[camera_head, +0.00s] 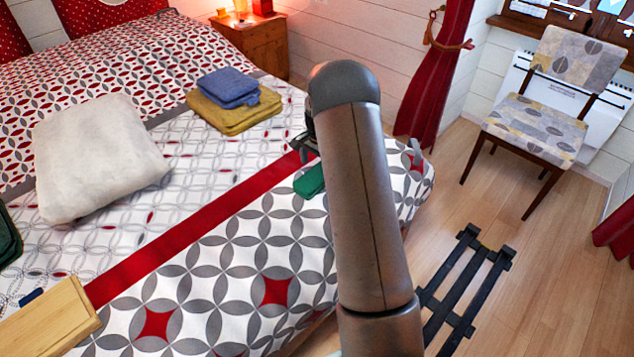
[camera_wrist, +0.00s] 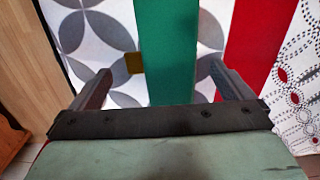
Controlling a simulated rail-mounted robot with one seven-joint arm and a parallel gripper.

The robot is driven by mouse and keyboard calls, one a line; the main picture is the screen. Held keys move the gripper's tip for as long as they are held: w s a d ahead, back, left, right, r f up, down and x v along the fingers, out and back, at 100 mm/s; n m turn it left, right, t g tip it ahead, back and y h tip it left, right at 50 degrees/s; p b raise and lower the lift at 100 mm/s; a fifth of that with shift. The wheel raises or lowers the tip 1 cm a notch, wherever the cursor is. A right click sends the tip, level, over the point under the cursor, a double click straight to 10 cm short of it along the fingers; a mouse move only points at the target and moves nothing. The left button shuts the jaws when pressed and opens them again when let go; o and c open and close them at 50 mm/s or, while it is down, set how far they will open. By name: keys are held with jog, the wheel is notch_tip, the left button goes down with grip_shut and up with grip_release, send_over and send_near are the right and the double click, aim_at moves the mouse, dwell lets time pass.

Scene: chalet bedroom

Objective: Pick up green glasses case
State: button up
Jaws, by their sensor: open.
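The green glasses case (camera_head: 309,182) lies on the bed, beside the red stripe and partly hidden behind my arm. In the wrist view the green case (camera_wrist: 167,45) runs up the middle of the picture, between my fingers. A small mustard-brown piece (camera_wrist: 134,63) shows at its left edge; I cannot tell if it is part of the case. My gripper (camera_wrist: 160,72) is open, with one finger to each side of the case and a gap on both sides. In the head view my gripper is mostly hidden behind the arm.
The bed has a folded cream blanket (camera_head: 98,160), a mustard cloth (camera_head: 236,111) with a blue cloth (camera_head: 228,87) on top, and a wooden object (camera_head: 45,325) at lower left. A chair (camera_head: 545,115) and a black slatted rack (camera_head: 462,285) stand right of the bed.

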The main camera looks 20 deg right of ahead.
jog(key=shift+w+d+f, duration=0.1)
jog(key=shift+f, duration=1.25)
jog(key=shift+d+f, duration=0.1)
jog(key=shift+f, duration=1.25)
jog(key=c, duration=1)
